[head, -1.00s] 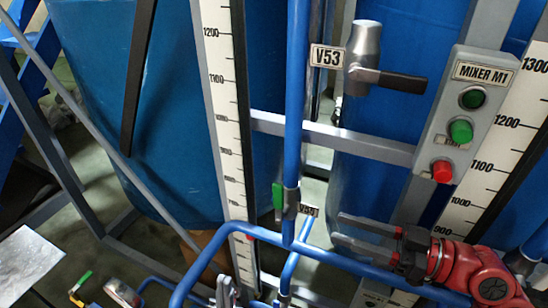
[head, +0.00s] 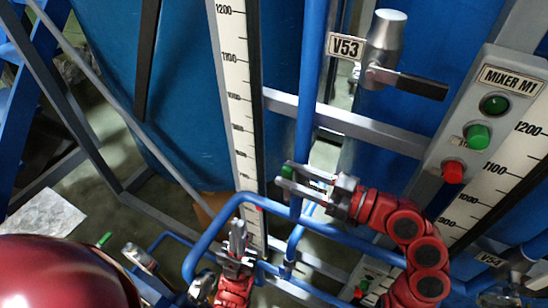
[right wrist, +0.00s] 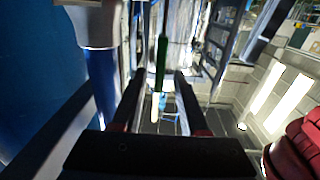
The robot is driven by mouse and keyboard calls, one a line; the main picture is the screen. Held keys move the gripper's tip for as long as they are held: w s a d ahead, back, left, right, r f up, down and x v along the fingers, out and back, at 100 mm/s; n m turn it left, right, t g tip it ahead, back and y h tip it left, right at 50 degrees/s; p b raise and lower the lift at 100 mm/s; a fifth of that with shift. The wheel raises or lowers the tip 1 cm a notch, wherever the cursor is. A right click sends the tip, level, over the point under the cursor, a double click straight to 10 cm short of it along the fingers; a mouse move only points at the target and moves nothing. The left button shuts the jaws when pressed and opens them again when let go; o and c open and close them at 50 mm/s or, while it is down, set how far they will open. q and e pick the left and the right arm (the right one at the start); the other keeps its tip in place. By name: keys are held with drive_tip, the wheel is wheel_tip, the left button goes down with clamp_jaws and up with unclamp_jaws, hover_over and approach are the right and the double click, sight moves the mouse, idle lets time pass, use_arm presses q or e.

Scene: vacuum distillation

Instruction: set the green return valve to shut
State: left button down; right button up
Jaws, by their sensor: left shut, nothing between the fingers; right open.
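The green valve handle (head: 287,172) is on the vertical blue pipe, partly hidden behind my right gripper's fingers in the head view. My right gripper (head: 284,178) is open, its fingers pointing left across the pipe at the handle. In the right wrist view the green handle (right wrist: 161,62) stands upright between the two open fingers (right wrist: 158,85), with a gap on both sides. The valve body is mostly hidden by the gripper. My left gripper (head: 238,232) is shut and empty, low in front of the blue pipes.
A valve with a black lever (head: 408,82) and a V53 label (head: 346,46) is above. The mixer panel (head: 473,135) with green and red buttons is at the right. A horizontal blue pipe (head: 345,238) runs just below my right gripper. A scale (head: 236,110) stands left of the pipe.

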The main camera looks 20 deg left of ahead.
drive_tip(key=shift+w+a+p, duration=0.25)
drive_tip(key=shift+a+p, duration=0.1)
drive_tip(key=shift+a, duration=0.8)
drive_tip(key=shift+w+a+p, duration=0.2)
drive_tip(key=shift+a+p, duration=0.15)
drive_tip(key=shift+a, duration=0.75)
clamp_jaws()
